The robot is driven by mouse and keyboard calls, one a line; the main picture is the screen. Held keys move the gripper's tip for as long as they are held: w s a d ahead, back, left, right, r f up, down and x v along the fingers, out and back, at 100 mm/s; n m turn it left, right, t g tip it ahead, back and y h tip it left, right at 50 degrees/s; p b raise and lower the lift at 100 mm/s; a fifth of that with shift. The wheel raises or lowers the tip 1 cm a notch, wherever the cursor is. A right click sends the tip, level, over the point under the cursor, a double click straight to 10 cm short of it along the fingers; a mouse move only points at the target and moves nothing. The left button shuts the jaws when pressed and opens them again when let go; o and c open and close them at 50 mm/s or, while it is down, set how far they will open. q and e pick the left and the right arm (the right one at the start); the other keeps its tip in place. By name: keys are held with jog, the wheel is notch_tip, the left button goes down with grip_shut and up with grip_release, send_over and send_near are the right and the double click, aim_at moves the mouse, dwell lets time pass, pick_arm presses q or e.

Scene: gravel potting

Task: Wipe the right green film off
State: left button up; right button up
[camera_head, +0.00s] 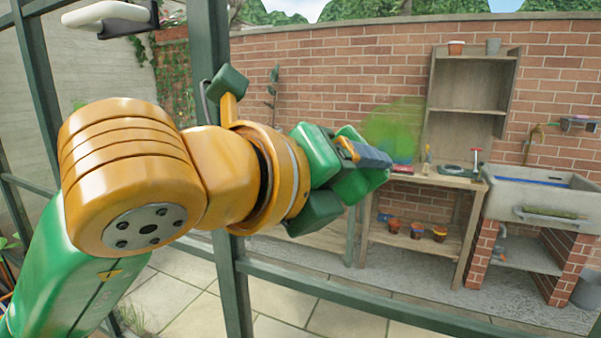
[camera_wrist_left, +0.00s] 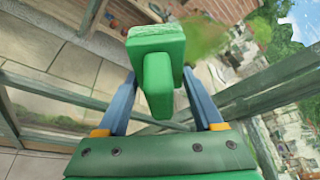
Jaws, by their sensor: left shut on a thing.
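The green film (camera_head: 396,132) is a hazy yellow-green patch on the glass, right of my left gripper in the head view. It also shows as a green blur in the left wrist view (camera_wrist_left: 205,38). My left gripper (camera_head: 368,156) is shut on a green block (camera_wrist_left: 157,72), which sits between its two blue fingers. In the head view the gripper overlaps the film's lower left edge. I cannot tell whether the block touches the glass. Only one film patch is clear to me. My right gripper is not in view.
Dark green frame bars (camera_head: 222,265) run upright and across the lower part of the view. Beyond the glass stand a wooden potting bench (camera_head: 448,182) with small pots below, a stone sink (camera_head: 535,200) on brick legs and a brick wall (camera_head: 330,70).

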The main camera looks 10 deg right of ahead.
pick_arm(q)
jog(key=shift+w+d, duration=0.1)
jog(key=shift+w, duration=0.05)
jog(key=shift+w+d+p, duration=0.4)
jog(key=shift+w+d, duration=0.05)
jog(key=shift+w, duration=0.2)
dwell(0.4)
